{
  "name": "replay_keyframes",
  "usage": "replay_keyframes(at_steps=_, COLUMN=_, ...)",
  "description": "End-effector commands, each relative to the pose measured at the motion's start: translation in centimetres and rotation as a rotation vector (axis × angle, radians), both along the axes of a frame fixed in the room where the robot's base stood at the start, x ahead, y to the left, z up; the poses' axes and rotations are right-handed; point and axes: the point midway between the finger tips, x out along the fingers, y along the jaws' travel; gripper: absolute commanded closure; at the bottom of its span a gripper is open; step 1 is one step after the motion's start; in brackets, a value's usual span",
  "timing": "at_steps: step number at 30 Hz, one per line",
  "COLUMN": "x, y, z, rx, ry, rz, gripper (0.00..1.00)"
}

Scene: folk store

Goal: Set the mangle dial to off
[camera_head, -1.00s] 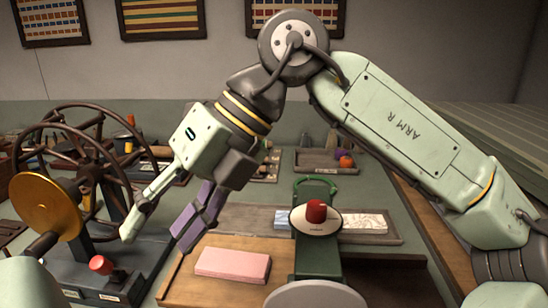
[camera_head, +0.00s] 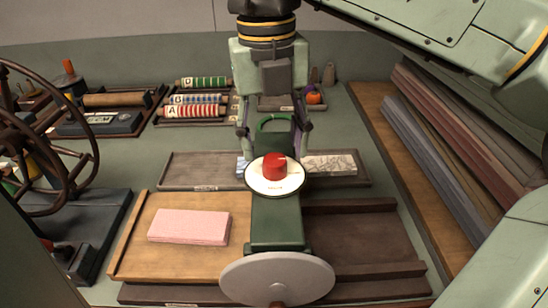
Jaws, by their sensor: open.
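The mangle (camera_head: 276,218) is a dark green body standing in the middle of the bench. On it sits a round white dial plate (camera_head: 292,184) with a red knob (camera_head: 274,166). The markings on the plate are too small to read, so I cannot tell the setting. My gripper (camera_head: 273,140) hangs behind the dial, its fingers apart to either side of the green loop handle (camera_head: 275,122). It is open and holds nothing that I can see. The fingertips are partly hidden behind the dial and body.
A pink block (camera_head: 189,227) lies on the wooden board at left. A grey disc (camera_head: 277,279) stands at the mangle's front. Spoked wheels (camera_head: 40,150) stand at left. Striped rollers (camera_head: 194,112) lie in trays behind. Long boards (camera_head: 440,140) line the right edge.

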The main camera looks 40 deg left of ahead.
Motion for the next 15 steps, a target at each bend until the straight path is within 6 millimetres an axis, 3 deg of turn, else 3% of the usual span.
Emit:
replay_keyframes(at_steps=6, x=0.1, y=-0.1, z=-2.7, rx=-0.001, ry=0.001, rz=0.001, gripper=0.49)
replay_keyframes(at_steps=15, x=0.1, y=-0.1, z=-3.4, rx=0.002, ry=0.001, rz=0.001, gripper=0.49)
